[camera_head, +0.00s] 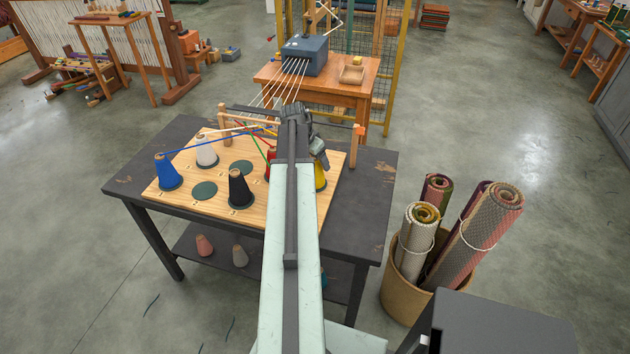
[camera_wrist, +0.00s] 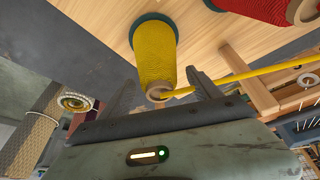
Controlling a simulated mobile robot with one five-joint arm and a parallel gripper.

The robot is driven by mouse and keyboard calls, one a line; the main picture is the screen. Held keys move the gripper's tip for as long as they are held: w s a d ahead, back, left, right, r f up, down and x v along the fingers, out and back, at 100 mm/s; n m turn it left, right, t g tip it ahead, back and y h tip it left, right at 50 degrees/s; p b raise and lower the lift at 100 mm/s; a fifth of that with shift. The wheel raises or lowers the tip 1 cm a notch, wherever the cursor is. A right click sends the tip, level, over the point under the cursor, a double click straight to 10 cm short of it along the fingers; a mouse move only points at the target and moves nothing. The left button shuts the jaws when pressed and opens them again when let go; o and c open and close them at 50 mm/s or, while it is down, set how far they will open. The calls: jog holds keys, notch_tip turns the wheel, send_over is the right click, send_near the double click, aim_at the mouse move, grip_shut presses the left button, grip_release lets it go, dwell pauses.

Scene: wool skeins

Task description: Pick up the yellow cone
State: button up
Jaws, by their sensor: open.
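The yellow cone (camera_wrist: 154,56) stands on a dark round pad (camera_wrist: 150,20) on the pale wooden board. In the head view only a sliver of the yellow cone (camera_head: 320,176) shows at the right side of my arm, which hides the rest. My gripper (camera_wrist: 160,88) is open and empty. In the wrist view its two fingers lie on either side of the cone's narrow tip, apart from it; depth is hard to tell. A yellow strand runs from the tip to the right.
A red cone (camera_wrist: 262,8) stands close beside the yellow one. Blue (camera_head: 167,172), white (camera_head: 207,151) and black (camera_head: 239,188) cones share the board (camera_head: 220,214) on the dark table (camera_head: 376,190). A basket (camera_head: 405,296) of rolled rugs stands right of the table.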

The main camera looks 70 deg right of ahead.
jog(key=shift+d+f, duration=0.25)
jog(key=shift+f, duration=0.4)
jog(key=shift+s+r, duration=0.1)
jog(key=shift+r, duration=0.1)
grip_shut()
jog(key=shift+r, duration=0.1)
